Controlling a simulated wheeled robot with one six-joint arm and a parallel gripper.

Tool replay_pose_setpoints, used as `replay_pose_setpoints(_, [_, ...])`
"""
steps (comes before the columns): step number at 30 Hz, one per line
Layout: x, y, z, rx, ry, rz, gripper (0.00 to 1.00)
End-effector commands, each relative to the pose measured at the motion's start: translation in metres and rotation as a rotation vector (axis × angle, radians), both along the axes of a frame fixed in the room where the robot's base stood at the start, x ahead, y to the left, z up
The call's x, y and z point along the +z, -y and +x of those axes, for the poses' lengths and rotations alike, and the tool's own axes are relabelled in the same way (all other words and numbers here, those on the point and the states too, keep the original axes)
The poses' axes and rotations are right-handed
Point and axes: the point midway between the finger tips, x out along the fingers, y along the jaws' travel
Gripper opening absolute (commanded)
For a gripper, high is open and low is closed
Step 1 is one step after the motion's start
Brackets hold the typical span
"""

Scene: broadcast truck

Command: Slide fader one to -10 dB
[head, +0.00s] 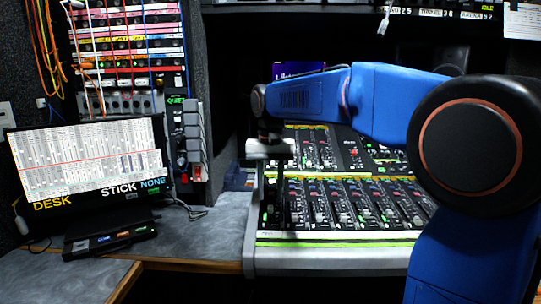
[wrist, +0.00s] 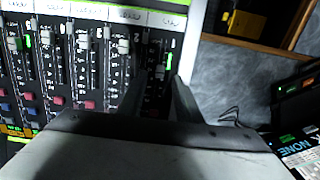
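The mixing desk (head: 330,243) has a row of faders along its front. Fader one's channel strip (head: 269,208) is the leftmost in the head view. My gripper (head: 284,215) points down over this end strip. In the wrist view my gripper (wrist: 169,80) has its two dark fingers apart, one on each side of the end strip. The fader cap between them is dark and hard to make out; contact cannot be told.
Neighbouring faders with pale caps (wrist: 124,46) stand close beside the fingers. A monitor (head: 90,160) and a small dark box (head: 108,241) stand on the grey worktop (head: 190,240) to the left. A patch bay with cables (head: 130,60) rises behind.

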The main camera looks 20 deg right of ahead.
Motion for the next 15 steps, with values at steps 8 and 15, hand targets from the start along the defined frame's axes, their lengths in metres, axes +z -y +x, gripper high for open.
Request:
replay_pose_setpoints(8, [0.057, 0.0, 0.001, 0.0, 0.002, 0.0, 0.31])
replay_pose_setpoints(15, [0.103, 0.0, 0.001, 0.0, 0.003, 0.0, 0.31])
